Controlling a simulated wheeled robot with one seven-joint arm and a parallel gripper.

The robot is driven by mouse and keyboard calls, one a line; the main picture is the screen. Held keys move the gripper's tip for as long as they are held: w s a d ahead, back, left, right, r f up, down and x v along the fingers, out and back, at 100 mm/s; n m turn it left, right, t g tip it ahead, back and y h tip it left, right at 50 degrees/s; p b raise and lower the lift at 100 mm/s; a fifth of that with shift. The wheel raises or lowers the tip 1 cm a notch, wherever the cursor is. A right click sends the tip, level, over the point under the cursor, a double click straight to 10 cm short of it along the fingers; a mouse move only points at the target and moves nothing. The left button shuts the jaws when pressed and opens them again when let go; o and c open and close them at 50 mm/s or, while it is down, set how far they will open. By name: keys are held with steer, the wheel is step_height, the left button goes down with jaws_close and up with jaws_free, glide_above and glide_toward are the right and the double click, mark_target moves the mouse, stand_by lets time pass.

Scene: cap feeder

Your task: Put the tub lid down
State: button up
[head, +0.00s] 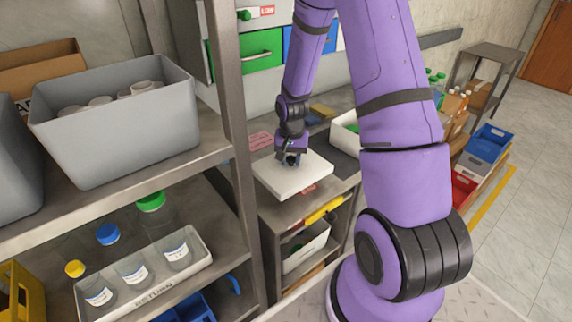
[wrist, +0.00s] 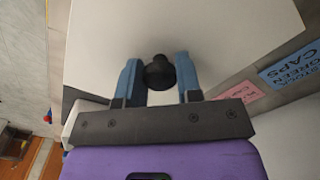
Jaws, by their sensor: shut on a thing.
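The tub lid (head: 309,178) is a flat white panel, seen in the head view at the middle, over the grey bench. In the wrist view the lid (wrist: 205,35) fills the upper middle as a pale surface. Its dark round knob (wrist: 159,73) sits between the two blue fingers. My gripper (head: 290,158) is above the lid; in the wrist view my gripper (wrist: 160,78) is shut on the knob. I cannot tell whether the lid touches the bench or is just above it.
A white open tub (head: 345,136) with something green inside stands behind the lid to the right. A pink card (head: 261,140) lies left. A steel shelf post (head: 232,120) stands left of the bench, with a grey bin (head: 120,135) on the shelf.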

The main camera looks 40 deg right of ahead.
steer(key=shift+w+a+f, duration=0.15)
steer(key=shift+w, duration=1.1)
steer(key=shift+s+f, duration=0.1)
steer(key=shift+f, duration=1.6)
steer(key=shift+f, duration=0.1)
steer(key=shift+f, duration=0.3)
steer(key=o, duration=1)
steer(key=shift+c, duration=0.2)
steer(key=shift+r, duration=0.1)
